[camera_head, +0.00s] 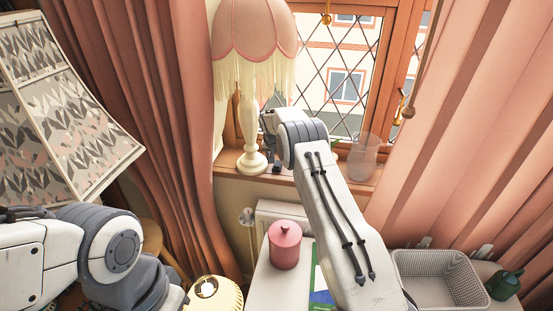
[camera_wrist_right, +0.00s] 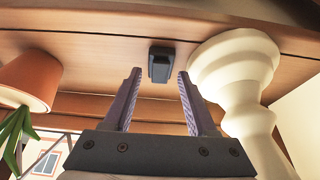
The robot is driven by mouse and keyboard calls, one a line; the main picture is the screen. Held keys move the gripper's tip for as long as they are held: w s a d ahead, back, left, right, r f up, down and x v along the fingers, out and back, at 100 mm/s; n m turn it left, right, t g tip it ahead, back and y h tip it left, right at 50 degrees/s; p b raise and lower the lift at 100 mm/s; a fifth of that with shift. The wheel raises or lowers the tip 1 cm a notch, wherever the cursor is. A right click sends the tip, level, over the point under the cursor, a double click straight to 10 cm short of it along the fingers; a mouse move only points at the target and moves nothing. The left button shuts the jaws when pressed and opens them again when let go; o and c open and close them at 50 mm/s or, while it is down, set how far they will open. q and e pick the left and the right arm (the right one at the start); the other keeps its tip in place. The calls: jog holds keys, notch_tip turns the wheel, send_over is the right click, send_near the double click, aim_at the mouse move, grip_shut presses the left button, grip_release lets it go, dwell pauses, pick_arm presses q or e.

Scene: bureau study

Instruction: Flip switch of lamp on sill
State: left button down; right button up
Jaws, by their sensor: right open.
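The lamp on the sill has a pink fringed shade (camera_head: 255,35) and a cream turned stem and base (camera_head: 251,160). In the right wrist view its cream base (camera_wrist_right: 236,70) stands on the right, close to my right finger. A small black switch (camera_wrist_right: 161,62) lies on the wooden sill beside the base. My right gripper (camera_wrist_right: 159,75) is open and empty, with the switch just beyond and between its fingertips; I cannot tell whether they touch it.
A terracotta pot (camera_wrist_right: 32,80) with a green plant stands on the sill, across from the lamp. A clear glass vase (camera_head: 364,155) stands further right. Pink curtains (camera_head: 150,110) flank the window. Below are a pink canister (camera_head: 285,245) and a white basket (camera_head: 438,280).

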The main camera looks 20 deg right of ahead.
grip_shut()
jog(key=shift+w, duration=0.1)
jog(key=shift+w+d+g, duration=0.2)
jog(key=shift+d+g, duration=0.05)
jog(key=shift+g, duration=0.05)
jog(key=shift+g+y, duration=0.3)
jog(key=shift+y, duration=0.1)
jog(key=shift+s, duration=0.1)
grip_release()
jog(key=shift+a, duration=0.1)
jog(key=shift+r, duration=0.15)
